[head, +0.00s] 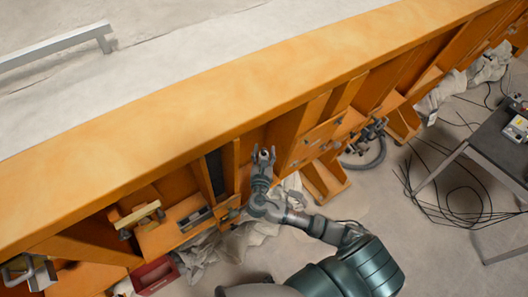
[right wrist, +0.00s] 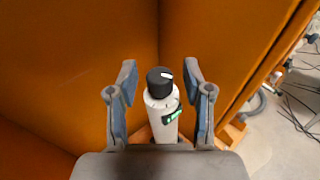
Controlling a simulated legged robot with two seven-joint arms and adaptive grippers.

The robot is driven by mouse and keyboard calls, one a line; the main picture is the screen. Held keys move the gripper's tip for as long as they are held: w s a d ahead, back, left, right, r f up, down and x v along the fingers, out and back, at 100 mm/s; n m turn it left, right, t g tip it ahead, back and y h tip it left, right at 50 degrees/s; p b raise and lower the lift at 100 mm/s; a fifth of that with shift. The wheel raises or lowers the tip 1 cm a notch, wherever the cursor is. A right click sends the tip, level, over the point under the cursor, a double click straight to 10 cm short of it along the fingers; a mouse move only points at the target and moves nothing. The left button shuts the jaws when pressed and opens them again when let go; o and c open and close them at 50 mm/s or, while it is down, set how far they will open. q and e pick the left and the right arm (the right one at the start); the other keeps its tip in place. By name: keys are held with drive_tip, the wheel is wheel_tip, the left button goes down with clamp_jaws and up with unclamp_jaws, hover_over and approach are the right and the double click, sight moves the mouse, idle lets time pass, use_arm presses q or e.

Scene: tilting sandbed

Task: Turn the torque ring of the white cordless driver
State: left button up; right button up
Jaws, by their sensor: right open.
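The white cordless driver (right wrist: 161,112) stands between the fingers of my right gripper in the right wrist view. Its white body has a green and dark patch on the side. A black ring-like end (right wrist: 159,82) with a white mark tops it, apparently the torque ring. My right gripper (right wrist: 160,72) is open, one finger on each side of the driver, with gaps visible on both sides. In the head view my right gripper (head: 264,153) reaches in at the orange frame; I cannot make out the driver there. My left gripper is not in view.
Orange walls (right wrist: 80,60) form a corner close behind the driver. In the head view the orange sandbed frame (head: 200,110) runs diagonally, with bays holding clamps and cloths. A dark table (head: 500,150) stands at right, with loose cables (head: 450,195) on the floor.

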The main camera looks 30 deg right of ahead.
drive_tip(key=v, duration=1.2)
drive_tip(key=shift+f, duration=0.1)
